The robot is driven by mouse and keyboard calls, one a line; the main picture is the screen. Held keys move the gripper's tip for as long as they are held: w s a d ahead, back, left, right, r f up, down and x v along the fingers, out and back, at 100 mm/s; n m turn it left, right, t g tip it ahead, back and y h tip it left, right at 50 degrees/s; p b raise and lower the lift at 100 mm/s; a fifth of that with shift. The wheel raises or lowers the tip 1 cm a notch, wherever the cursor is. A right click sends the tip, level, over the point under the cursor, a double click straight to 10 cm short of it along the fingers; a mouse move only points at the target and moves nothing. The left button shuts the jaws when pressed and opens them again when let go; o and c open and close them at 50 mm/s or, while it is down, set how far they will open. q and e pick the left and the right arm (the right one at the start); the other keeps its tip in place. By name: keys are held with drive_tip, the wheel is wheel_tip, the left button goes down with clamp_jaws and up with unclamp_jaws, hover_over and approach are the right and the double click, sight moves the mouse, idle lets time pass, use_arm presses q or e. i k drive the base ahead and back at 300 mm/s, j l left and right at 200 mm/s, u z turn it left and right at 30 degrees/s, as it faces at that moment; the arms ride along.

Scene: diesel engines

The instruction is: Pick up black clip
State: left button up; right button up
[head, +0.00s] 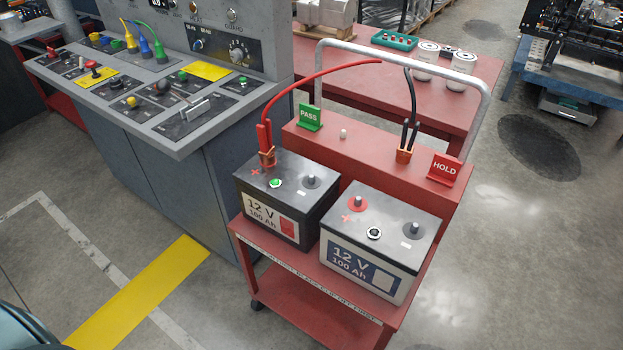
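The black clip (408,138) has black handles and copper-coloured jaws. It stands upright on the raised red shelf at the back of the cart, left of the red HOLD sign (444,169). A black cable rises from it toward the cart's handle. The red clip (265,140) stands at the plus terminal of the left 12 V battery (285,200), with a red cable arching from it. The right 12 V battery (380,240) has a blue label and stands in front of the black clip. Neither of my grippers shows in the head view.
The red cart (314,284) has a grey tube handle (484,115) arching behind the clip. A green PASS sign (309,117) and a small pale knob (343,134) are on the shelf. A grey control console (170,110) stands left. Floor right of the cart is clear.

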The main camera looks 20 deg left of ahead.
sight(408, 151)
drive_tip(key=k+l, duration=0.1)
drive_tip(key=l, duration=0.35)
drive_tip(key=l+u, duration=0.1)
drive_tip(key=l, duration=0.6)
drive_tip(key=k+l+u, duration=0.15)
drive_tip(key=l, duration=0.5)
drive_tip(key=i+l, duration=0.2)
drive_tip(key=i+l+u, duration=0.15)
drive_tip(key=l, duration=0.25)
drive_tip(key=i+l, duration=0.2)
drive_tip(key=i+l+u, duration=0.1)
drive_tip(key=i+l, duration=0.15)
drive_tip(key=i, duration=0.2)
